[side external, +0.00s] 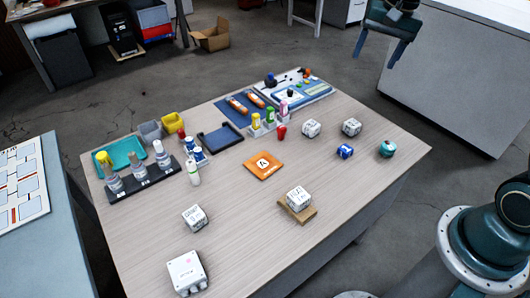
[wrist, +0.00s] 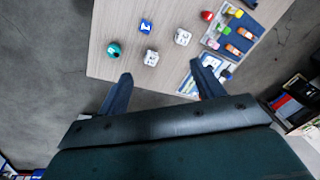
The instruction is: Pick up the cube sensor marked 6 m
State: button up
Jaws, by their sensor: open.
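Several white cube sensors with dark markings stand on the wooden table. Two are at the back right, a left one (side external: 311,128) and a right one (side external: 351,127). Another (side external: 194,218) stands at the front left, and one (side external: 298,199) sits on a small cardboard-coloured block. The markings are too small to read, so I cannot tell which is 6 m. My gripper (side external: 375,60) is open and empty, high beyond the table's back right. In the wrist view my gripper's (wrist: 160,71) fingers are spread, with two white cubes (wrist: 151,58) (wrist: 182,37) beyond them.
A blue cube (side external: 345,151) and a teal round pot (side external: 387,149) stand near the right cubes. An orange plate (side external: 263,165) lies mid-table. Bottles in a black rack (side external: 140,181), a blue tray (side external: 220,137) and a white box (side external: 186,272) line the left. The front right is bare.

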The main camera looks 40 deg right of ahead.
jog(key=w+d+f+m+g, duration=0.1)
jog(key=w+d+f+m, duration=0.3)
jog(key=w+d+f, duration=0.3)
jog(key=m+g+y, duration=0.1)
jog(key=m+y, duration=0.1)
jog(key=m, duration=0.2)
send_near(353, 123)
jog(key=shift+w+a+f, duration=0.1)
jog(key=shift+a+f, duration=0.1)
jog(key=shift+f, duration=0.65)
jog(key=shift+s+a+f, duration=0.1)
jog(key=shift+a+f, duration=0.1)
jog(key=shift+f, duration=0.7)
jog(key=shift+w+a+f, duration=0.1)
jog(key=shift+a+f, duration=0.1)
jog(key=shift+f, duration=0.65)
jog(key=shift+f, duration=0.1)
jog(key=shift+a+f, duration=0.2)
jog(key=shift+f, duration=1.05)
jog(key=shift+a+f, duration=0.15)
jog(key=shift+f, duration=1.1)
jog(key=c, duration=1.1)
